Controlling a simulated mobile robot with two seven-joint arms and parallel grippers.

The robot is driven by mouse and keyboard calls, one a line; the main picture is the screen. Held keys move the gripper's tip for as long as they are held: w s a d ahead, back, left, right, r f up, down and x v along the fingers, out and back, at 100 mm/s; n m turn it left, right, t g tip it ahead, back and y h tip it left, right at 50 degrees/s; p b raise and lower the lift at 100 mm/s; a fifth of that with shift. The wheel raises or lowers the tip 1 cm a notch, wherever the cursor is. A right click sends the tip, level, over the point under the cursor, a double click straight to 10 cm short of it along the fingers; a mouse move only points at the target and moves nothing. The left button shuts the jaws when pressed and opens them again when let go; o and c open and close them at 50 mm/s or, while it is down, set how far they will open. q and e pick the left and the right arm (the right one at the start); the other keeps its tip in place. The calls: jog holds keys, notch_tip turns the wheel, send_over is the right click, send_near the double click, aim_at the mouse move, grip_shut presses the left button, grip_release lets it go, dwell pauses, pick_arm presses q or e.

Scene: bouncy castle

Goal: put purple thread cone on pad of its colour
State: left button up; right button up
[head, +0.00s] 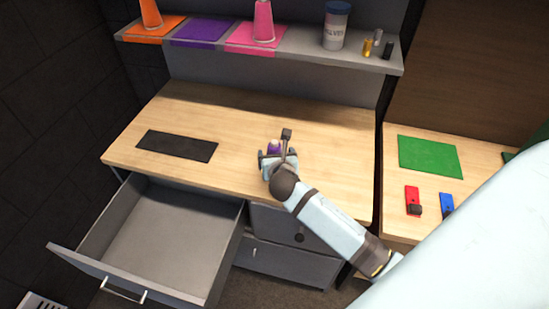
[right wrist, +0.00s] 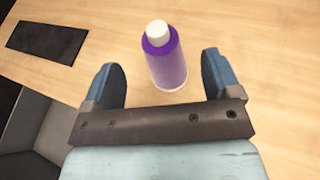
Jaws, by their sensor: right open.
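The purple thread cone (right wrist: 167,66) stands upright on the wooden desk in the right wrist view, with a white tip. In the head view its purple top (head: 274,146) shows just past my right gripper, which partly hides it. My right gripper (head: 276,157) is open. In the right wrist view its two fingers are spread on either side of the cone, with gaps on both sides. The purple pad (head: 203,32) lies bare on the grey shelf, between the orange pad (head: 158,28) and the pink pad (head: 250,40). My left gripper is not in view.
An orange cone (head: 151,14) and a pink cone (head: 263,21) stand on their pads. A jar (head: 335,26) and small spools stand at the shelf's right. A dark mat (head: 177,145) lies on the desk (head: 230,115). An open drawer (head: 160,240) juts out front left.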

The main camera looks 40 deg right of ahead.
aim_at(276, 152)
jog(key=x, duration=0.5)
jog(key=shift+w+d+f+p, duration=0.2)
jog(key=shift+w+f+p, duration=0.05)
jog(key=shift+f+p, duration=0.1)
jog(key=c, duration=1.2)
jog(key=shift+r, duration=0.1)
